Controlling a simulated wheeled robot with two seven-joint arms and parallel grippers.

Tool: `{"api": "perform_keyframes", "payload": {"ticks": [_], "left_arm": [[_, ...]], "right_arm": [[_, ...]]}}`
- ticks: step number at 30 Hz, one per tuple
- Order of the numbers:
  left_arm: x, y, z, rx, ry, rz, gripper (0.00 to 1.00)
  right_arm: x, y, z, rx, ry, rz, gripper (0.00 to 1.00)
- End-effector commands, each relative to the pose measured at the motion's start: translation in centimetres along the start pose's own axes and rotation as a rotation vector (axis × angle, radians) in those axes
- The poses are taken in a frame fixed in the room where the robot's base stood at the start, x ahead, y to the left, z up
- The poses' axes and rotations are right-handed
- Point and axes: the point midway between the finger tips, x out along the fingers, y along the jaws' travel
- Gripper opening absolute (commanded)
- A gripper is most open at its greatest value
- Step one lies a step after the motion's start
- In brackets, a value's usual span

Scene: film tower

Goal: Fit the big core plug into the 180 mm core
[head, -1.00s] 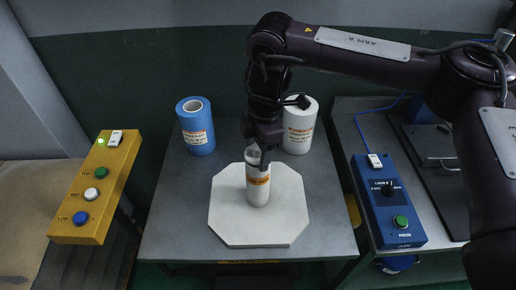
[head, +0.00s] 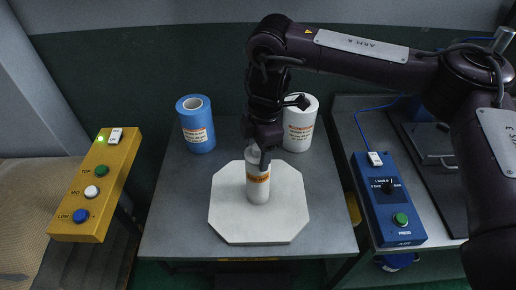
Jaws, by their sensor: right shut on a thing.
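A slim white core with an orange label (head: 258,188) stands upright on a white octagonal board (head: 230,220) in the middle of the grey table. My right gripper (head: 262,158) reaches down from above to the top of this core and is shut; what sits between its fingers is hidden. A blue roll (head: 195,125) with a pale open core stands behind to the left. A white roll (head: 299,128) stands behind to the right, partly covered by my right arm. I cannot make out the big core plug or which core is the 180 mm one. My left gripper is not in view.
A yellow box with green, white and blue buttons (head: 97,186) stands left of the table (head: 168,225). A blue control box (head: 389,200) with a green button is on the right bench. The table's front left is clear.

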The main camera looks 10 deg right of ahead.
Motion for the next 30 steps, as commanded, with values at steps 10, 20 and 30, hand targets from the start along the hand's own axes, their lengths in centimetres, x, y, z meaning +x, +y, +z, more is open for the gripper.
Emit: {"api": "perform_keyframes", "payload": {"ticks": [10,20,30], "left_arm": [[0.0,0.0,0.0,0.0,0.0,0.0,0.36],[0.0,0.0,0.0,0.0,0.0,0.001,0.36],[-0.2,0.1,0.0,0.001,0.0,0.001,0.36]], "right_arm": [[0.3,0.0,0.1,0.0,0.0,0.0,0.63],[0.3,0.0,0.1,0.0,0.0,0.0,0.83],[-2.7,0.1,0.1,0.0,-0.002,0.005,0.83]]}}
